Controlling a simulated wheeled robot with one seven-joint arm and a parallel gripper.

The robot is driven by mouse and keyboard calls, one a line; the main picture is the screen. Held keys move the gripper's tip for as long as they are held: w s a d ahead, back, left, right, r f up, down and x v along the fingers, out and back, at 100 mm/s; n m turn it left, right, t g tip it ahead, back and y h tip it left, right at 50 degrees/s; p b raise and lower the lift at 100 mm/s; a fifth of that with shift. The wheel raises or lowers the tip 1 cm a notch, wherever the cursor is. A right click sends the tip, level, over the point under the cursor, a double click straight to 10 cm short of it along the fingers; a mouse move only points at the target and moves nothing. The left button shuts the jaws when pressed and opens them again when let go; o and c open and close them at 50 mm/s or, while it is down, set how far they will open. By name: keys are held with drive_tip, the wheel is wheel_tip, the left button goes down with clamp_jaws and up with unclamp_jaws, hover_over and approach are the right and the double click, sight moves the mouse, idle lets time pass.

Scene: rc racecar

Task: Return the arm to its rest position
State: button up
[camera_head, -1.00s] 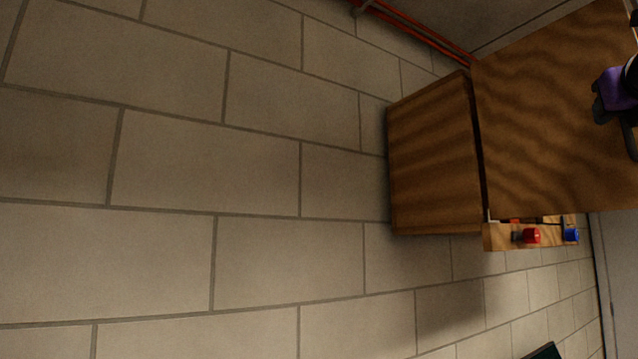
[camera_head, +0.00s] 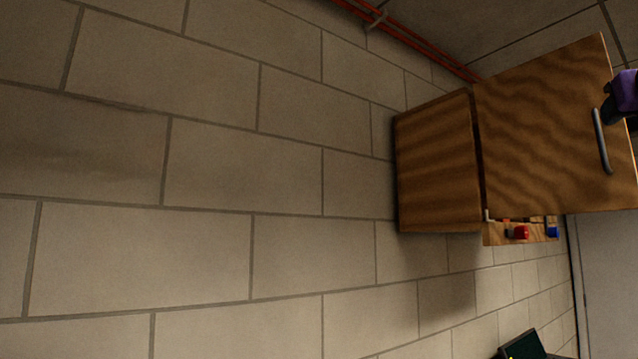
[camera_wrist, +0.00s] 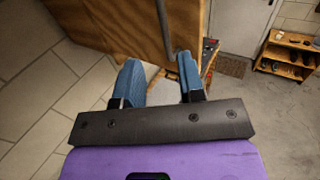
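My gripper (camera_wrist: 158,72) shows two blue fingers standing apart in the wrist view, with nothing held between them. The wooden cabinet door (camera_head: 540,130) stands swung out at the right of the head view, with a grey bar handle (camera_head: 602,142) near its outer edge. In the wrist view the door (camera_wrist: 120,25) and its handle (camera_wrist: 163,30) are just beyond the fingertips; I cannot tell the exact gap. A purple and black part of my arm shows at the head view's right edge, where the fingers are not clear.
The cabinet body (camera_head: 437,165) is on a tiled wall (camera_head: 240,165). Red and blue items (camera_head: 520,232) sit at the cabinet's lower edge. Red pipes (camera_head: 420,42) run along the top. A wooden shelf (camera_wrist: 290,55) and a doormat (camera_wrist: 230,66) are farther off across open floor.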

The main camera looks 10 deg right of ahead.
idle(0.4)
drive_tip(key=w+a+f+n+g+y, duration=0.2)
drive_tip(key=a+f+n+y, duration=0.2)
drive_tip(key=a+f+n, duration=0.6)
drive_tip(key=w+a+f+n+g+y, duration=0.15)
drive_tip(key=a+f+n+y, duration=0.4)
drive_tip(key=f+n, duration=0.75)
drive_tip(key=s+a+f+n+g, duration=0.3)
drive_tip(key=s+a+f+n, duration=0.2)
drive_tip(key=f+n, duration=0.4)
drive_tip(key=s+a+f+n+g, duration=0.3)
drive_tip(key=s+a+f+n, duration=0.1)
drive_tip(key=f+n, duration=0.6)
drive_tip(key=shift+s+a+g+h, duration=0.35)
drive_tip(key=shift+s+a, duration=0.05)
drive_tip(key=shift+w+d+r, duration=0.1)
